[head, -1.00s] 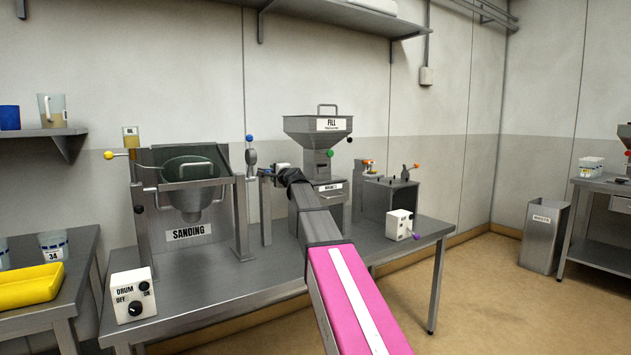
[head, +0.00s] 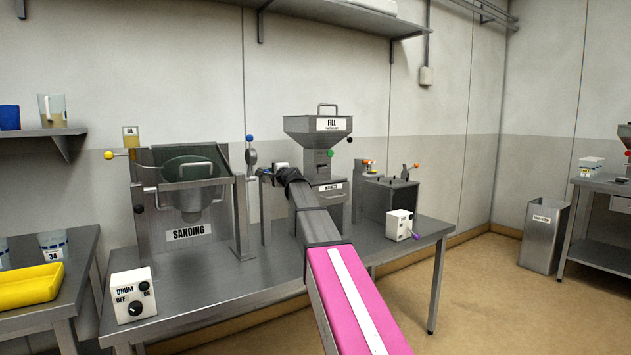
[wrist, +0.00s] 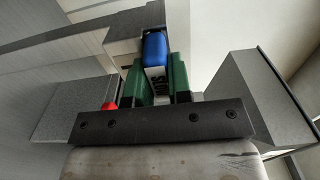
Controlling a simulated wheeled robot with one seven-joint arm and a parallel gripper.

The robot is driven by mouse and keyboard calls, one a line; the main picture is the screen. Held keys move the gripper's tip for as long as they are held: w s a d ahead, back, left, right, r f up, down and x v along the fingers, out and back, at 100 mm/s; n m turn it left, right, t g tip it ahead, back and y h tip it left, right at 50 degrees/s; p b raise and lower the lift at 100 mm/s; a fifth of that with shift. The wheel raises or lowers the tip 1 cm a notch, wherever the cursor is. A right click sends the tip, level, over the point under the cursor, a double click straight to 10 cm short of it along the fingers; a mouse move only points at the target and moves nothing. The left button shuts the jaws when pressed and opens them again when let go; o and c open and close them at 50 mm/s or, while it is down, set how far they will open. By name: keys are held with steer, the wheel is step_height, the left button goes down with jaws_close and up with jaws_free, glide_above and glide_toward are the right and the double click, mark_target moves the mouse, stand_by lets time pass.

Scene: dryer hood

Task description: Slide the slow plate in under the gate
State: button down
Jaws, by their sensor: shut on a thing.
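My gripper (wrist: 160,88) shows in the wrist view with two green fingers, shut on a blue-ended piece (wrist: 155,48). A white label with dark letters sits below its blue end, partly hidden between the fingers. I take this piece to be the slow plate; the letters are not fully legible. In the head view my gripper (head: 268,172) is small, just left of the hopper marked FILL (head: 319,125) and right of the sanding drum (head: 188,185). The held piece is hard to make out there. I cannot tell which part is the gate, or whether the plate touches it.
A red knob (wrist: 108,106) is left of the fingers in the wrist view. A post with a blue ball (head: 249,138) stands just left of my gripper. A grey box (head: 388,200) and a white switch box (head: 399,224) stand to the right. The bench's front middle is clear.

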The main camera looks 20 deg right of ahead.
steer(key=v, duration=0.7)
stand_by(2.7)
steer(key=shift+v, duration=1.8)
steer(key=shift+s, duration=0.1)
steer(key=v, duration=0.9)
steer(key=shift+s+d, duration=0.15)
steer(key=shift+s, duration=0.25)
steer(key=shift+r, duration=0.1)
